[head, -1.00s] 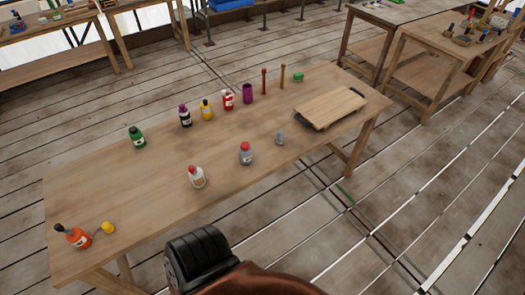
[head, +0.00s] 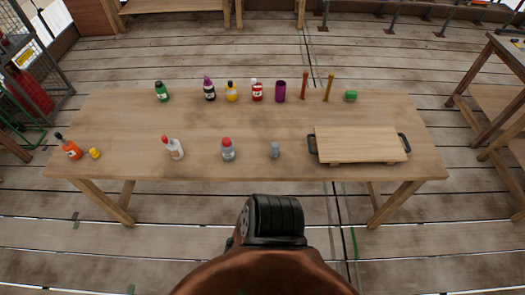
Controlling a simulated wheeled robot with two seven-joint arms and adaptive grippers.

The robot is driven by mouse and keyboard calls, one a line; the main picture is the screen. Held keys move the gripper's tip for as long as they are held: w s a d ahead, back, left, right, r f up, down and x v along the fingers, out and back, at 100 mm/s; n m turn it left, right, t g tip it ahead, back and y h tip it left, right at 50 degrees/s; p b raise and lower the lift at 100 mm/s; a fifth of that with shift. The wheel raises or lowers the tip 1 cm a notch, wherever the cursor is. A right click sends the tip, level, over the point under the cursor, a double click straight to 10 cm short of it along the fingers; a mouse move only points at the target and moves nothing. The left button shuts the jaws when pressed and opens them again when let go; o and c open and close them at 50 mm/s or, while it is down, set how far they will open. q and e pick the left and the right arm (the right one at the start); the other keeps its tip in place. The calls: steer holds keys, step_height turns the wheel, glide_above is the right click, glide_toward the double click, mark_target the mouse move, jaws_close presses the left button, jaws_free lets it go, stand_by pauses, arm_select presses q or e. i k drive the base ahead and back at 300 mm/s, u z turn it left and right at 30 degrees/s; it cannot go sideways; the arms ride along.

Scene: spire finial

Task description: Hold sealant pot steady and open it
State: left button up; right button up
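Several small containers stand on the wooden table (head: 120,120); labels are too small to read, so I cannot tell for certain which is the sealant pot. A squat grey pot with a red lid (head: 228,151) stands upright near the front edge, its lid on. To its left is a white bottle with a red cap (head: 175,149), slightly tilted in view. To its right is a small grey piece (head: 274,150). Neither of my grippers shows in the head view.
Along the back stand a green bottle (head: 162,92), a dark bottle (head: 209,90), a yellow bottle (head: 231,92), a red bottle (head: 257,92) and a purple cup (head: 280,92). An orange bottle (head: 71,150) is at left. A wooden board (head: 360,144) lies at right. The table's middle is clear.

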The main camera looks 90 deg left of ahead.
mark_target(229, 153)
steer(key=u, duration=0.05)
steer(key=i, duration=0.35)
steer(key=u, duration=2.85)
